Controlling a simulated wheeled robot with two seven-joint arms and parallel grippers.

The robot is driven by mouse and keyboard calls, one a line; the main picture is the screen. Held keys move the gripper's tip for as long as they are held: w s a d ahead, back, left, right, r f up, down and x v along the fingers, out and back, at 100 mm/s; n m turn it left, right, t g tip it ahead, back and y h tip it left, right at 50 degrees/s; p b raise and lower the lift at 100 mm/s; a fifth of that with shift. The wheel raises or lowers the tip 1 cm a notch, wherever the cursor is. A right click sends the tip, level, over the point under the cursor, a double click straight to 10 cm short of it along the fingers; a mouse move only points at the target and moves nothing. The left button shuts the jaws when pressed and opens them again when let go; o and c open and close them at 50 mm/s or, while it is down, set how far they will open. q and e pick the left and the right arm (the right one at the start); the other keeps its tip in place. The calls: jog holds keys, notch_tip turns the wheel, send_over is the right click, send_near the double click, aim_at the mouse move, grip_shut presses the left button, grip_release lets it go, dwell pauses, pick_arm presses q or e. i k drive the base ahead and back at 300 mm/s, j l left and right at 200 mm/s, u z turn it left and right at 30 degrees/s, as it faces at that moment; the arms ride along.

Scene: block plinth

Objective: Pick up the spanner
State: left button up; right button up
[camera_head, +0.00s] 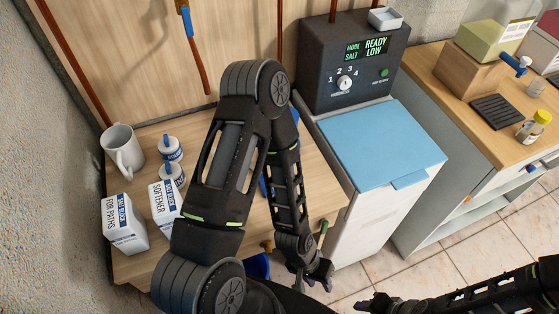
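I cannot make out a whole spanner in the head view. Small blue pieces show on either side of my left arm over the wooden table (142,263), and the arm hides most of what lies there, so I cannot tell what they are. My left gripper (314,287) hangs beyond the table's front edge, pointing down, its fingers apart with nothing seen between them. My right gripper (369,304) is at the bottom edge, low over the floor; its fingers are too dark and small to read.
A white mug (121,150), blue-and-white containers and salt block cartons (122,224) crowd the table's left. A softener cabinet with a blue lid (382,144) stands at the right. Beyond it is a wooden counter (430,75) with bottles and boxes. Tiled floor lies in front.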

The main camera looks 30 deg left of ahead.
aim_at(261, 183)
jog(key=i+l, duration=0.2)
jog(key=l, duration=0.2)
jog(key=i+l, duration=0.2)
jog(key=l, duration=0.2)
jog(key=i+l, duration=0.25)
jog(key=l+u, duration=0.1)
jog(key=u, duration=2.25)
jog(key=k+l+z, duration=0.15)
jog(key=z, duration=0.25)
jog(key=k+l+z, duration=0.15)
jog(key=z, duration=0.2)
jog(key=k+l+z, duration=0.1)
jog(key=l+z, duration=0.3)
jog(key=j, duration=0.1)
